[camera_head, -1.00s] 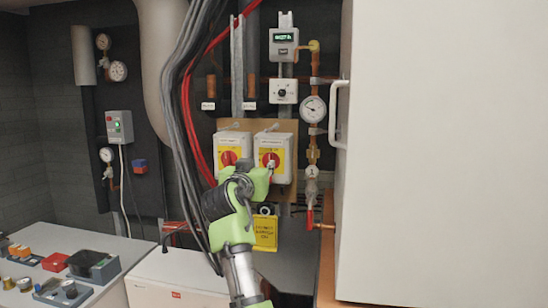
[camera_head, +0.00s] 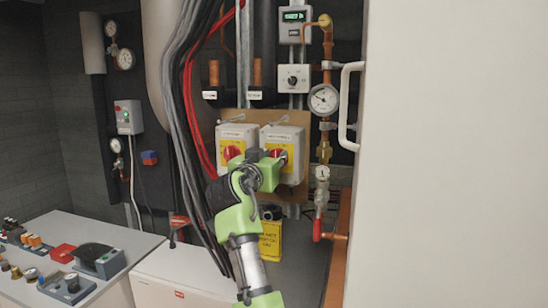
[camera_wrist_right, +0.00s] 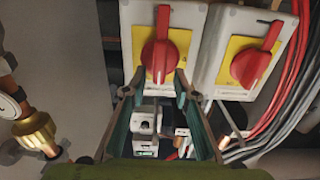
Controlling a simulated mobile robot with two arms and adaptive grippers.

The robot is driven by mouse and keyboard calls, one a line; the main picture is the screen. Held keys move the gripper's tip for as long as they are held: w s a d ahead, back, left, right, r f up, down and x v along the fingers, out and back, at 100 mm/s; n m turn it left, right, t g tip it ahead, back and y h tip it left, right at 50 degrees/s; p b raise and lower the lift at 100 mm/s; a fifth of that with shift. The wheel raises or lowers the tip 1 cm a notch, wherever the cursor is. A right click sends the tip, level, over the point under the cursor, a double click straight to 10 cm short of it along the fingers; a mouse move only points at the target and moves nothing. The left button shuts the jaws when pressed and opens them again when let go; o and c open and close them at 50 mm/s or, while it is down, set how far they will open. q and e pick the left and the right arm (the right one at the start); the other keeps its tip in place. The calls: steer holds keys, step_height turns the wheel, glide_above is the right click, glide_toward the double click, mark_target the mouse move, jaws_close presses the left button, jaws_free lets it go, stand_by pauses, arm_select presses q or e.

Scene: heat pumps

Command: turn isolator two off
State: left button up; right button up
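Two grey isolator boxes with yellow plates and red rotary handles hang side by side: the left isolator (camera_head: 229,136) and the right isolator (camera_head: 293,137). Their labels are too small to read. My right gripper (camera_head: 281,157) is at the right isolator's handle and partly covers it. The right wrist view shows the scene turned over. There my right gripper (camera_wrist_right: 154,84) is open, its fingers either side of the lower part of a red handle (camera_wrist_right: 160,55). Contact cannot be told. The other red handle (camera_wrist_right: 255,58) is tilted, outside the fingers. My left gripper is not in view.
Grey and red cables (camera_head: 190,90) hang left of the boxes. A gauge (camera_head: 323,99) and copper pipework stand to the right, beside a large white panel (camera_head: 450,150). A bench (camera_head: 80,245) with small parts is at left.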

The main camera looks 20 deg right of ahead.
jaws_close()
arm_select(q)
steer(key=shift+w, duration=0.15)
arm_select(e)
steer(key=shift+d, duration=0.1)
